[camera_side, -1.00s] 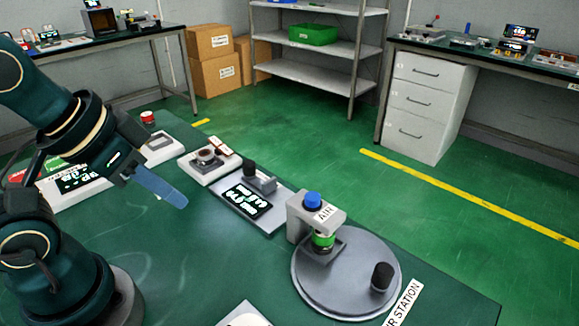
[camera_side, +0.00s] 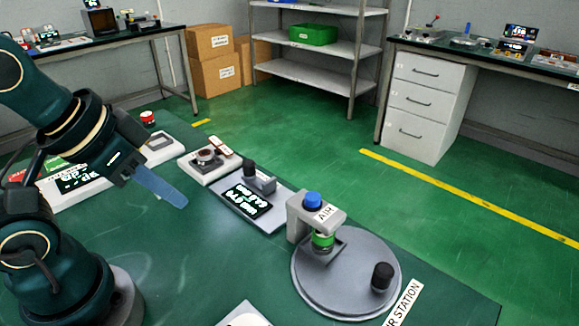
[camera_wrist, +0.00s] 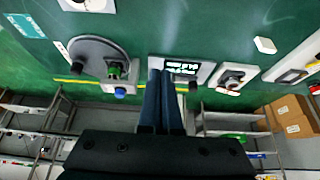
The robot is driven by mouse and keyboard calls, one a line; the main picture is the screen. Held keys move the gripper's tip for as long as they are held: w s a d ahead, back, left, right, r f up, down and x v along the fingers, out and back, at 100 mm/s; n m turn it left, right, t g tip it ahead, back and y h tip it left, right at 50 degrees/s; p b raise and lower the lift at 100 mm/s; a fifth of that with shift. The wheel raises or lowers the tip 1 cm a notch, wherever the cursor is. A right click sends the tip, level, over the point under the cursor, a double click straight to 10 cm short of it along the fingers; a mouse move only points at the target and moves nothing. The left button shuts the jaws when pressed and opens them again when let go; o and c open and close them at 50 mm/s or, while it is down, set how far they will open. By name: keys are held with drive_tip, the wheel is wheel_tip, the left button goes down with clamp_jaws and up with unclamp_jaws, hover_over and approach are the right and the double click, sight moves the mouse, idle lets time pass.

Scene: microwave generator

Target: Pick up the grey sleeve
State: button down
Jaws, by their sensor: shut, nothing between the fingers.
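I cannot make out for sure which part is the grey sleeve. A round grey part (camera_side: 206,156) sits in a white block-like holder (camera_side: 190,171); the holder also shows in the wrist view (camera_wrist: 224,84). My gripper (camera_side: 178,200) is in the air above the bench, left of the grey unit with a lit display (camera_side: 228,199). Its blue fingers are shut together and empty. The wrist view shows the closed fingers (camera_wrist: 161,80) reaching towards the display unit (camera_wrist: 204,71).
A round grey plate (camera_side: 325,301) carries a black knob (camera_side: 382,276), and an air press with a blue cap (camera_side: 312,200) stands at its edge. A white-edged panel (camera_side: 80,189) lies at left. The bench (camera_side: 205,265) is clear in the middle.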

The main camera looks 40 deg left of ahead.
drive_tip(key=c, duration=0.7)
unclamp_jaws()
drive_tip(key=shift+o, duration=0.2)
